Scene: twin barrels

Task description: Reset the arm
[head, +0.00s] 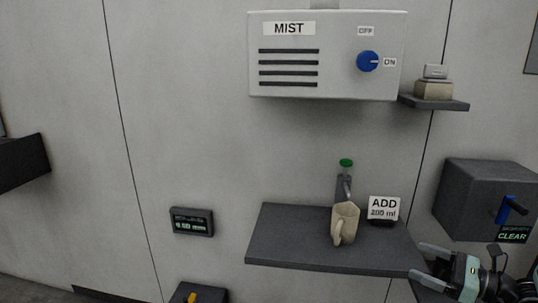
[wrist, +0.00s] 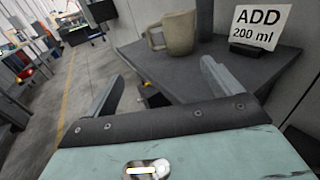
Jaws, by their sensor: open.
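My gripper (head: 430,265) is at the lower right in the head view, by the right front corner of the dark shelf (head: 300,253). In the wrist view my gripper (wrist: 160,85) shows two grey fingers spread wide with nothing between them. Beyond the fingers, the shelf (wrist: 215,85) carries a beige jug (wrist: 181,32) with a handle and a card reading "ADD 200 ml" (wrist: 258,22). In the head view the beige jug (head: 345,224) stands upright on the shelf, below a small spout with a green top (head: 346,163). The gripper is apart from the jug.
A white MIST box (head: 325,80) with a blue knob (head: 368,61) pointing toward ON hangs above. A dark box (head: 487,198) with a blue handle and a CLEAR display is at right, close above my arm. A small display (head: 191,221) is on the wall. Floor at left looks open.

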